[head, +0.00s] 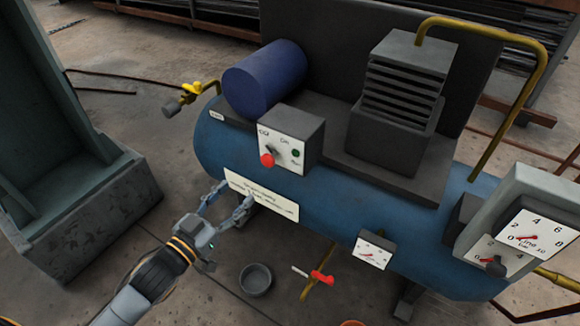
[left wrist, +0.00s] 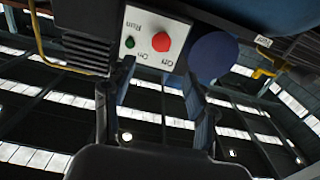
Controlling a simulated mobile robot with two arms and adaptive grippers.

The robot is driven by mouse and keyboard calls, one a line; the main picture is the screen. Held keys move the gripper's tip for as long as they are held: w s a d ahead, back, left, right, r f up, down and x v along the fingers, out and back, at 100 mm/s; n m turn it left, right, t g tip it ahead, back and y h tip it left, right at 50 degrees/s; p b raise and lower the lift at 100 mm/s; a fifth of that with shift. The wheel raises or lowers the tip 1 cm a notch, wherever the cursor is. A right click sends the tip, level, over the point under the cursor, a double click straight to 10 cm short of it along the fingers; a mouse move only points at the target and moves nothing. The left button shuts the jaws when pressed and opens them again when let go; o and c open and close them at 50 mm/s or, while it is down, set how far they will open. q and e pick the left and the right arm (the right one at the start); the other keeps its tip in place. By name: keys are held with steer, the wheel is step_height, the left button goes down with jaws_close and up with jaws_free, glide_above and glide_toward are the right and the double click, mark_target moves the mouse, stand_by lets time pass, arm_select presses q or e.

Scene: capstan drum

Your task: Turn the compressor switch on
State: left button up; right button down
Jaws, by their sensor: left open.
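The compressor switch is a red-tipped knob (head: 267,160) on the white front panel (head: 289,150) of a grey box on the blue tank. Off and On labels sit above it, with a green Run lamp (head: 296,153) to its right. I cannot tell for sure which label the knob points at. In the left wrist view the red knob (left wrist: 161,42) shows beyond the fingertips, beside the green lamp (left wrist: 130,43). My left gripper (head: 232,194) is open and empty, low and left of the switch box, in front of the tank's label. The fingers (left wrist: 155,88) are apart, touching nothing visible.
The blue tank (head: 330,205) carries a blue motor (head: 264,78) and a finned grey pump (head: 404,85). A yellow-handled valve (head: 190,88) sticks out left. A gauge panel (head: 530,236) stands at right. A grey cup (head: 256,279) is on the floor. A green-grey metal frame (head: 80,190) stands left.

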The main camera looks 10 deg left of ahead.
mark_target(265, 162)
arm_select(q)
steer(key=b+x, duration=0.2)
steer(key=x, duration=1.1)
steer(key=shift+w, duration=0.35)
arm_select(e)
steer(key=shift+s+f, duration=0.1)
steer(key=shift+s, duration=0.15)
arm_select(q)
steer(key=c, duration=1.1)
steer(key=shift+c, duration=0.2)
